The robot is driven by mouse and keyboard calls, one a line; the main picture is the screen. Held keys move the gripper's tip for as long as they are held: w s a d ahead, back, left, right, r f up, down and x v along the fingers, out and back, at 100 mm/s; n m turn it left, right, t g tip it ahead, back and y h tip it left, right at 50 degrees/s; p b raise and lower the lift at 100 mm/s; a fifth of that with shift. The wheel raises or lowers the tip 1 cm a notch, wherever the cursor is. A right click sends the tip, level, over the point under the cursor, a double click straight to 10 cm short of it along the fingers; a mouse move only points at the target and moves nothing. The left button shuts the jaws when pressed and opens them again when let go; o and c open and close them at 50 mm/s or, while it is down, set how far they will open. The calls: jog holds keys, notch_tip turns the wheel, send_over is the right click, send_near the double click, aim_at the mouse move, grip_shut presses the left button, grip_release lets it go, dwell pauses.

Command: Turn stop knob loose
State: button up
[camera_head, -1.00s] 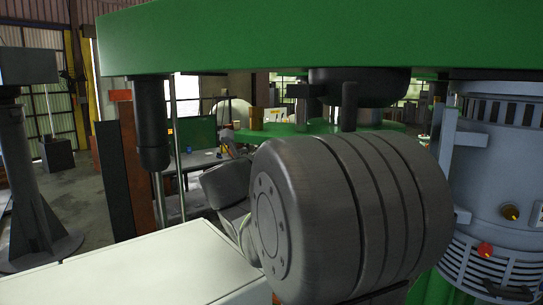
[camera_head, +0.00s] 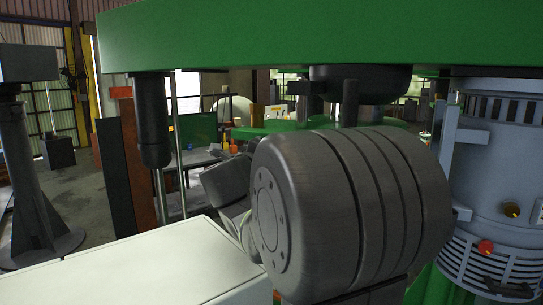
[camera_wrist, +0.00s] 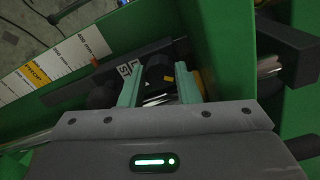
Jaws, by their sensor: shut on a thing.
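In the wrist view, the dark stop knob (camera_wrist: 158,71) with a small yellow mark sits between the two pale green fingers of my gripper (camera_wrist: 160,85). My gripper is shut on it. The knob is partly in shadow, and its threaded end cannot be seen. Beside it runs a dark bar with a white label. In the head view my own arm hides the gripper and the knob.
A green frame surrounds the gripper closely, with a white scale strip (camera_wrist: 70,55) on its left side. A bright metal rod (camera_wrist: 270,66) and a dark arm stand to the right. In the head view a grey motor housing (camera_head: 490,160) stands at right, under a green beam (camera_head: 320,35).

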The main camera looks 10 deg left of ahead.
jog(key=shift+r, duration=0.1)
dwell(0.3)
jog(key=o, duration=1)
jog(key=shift+c, duration=0.2)
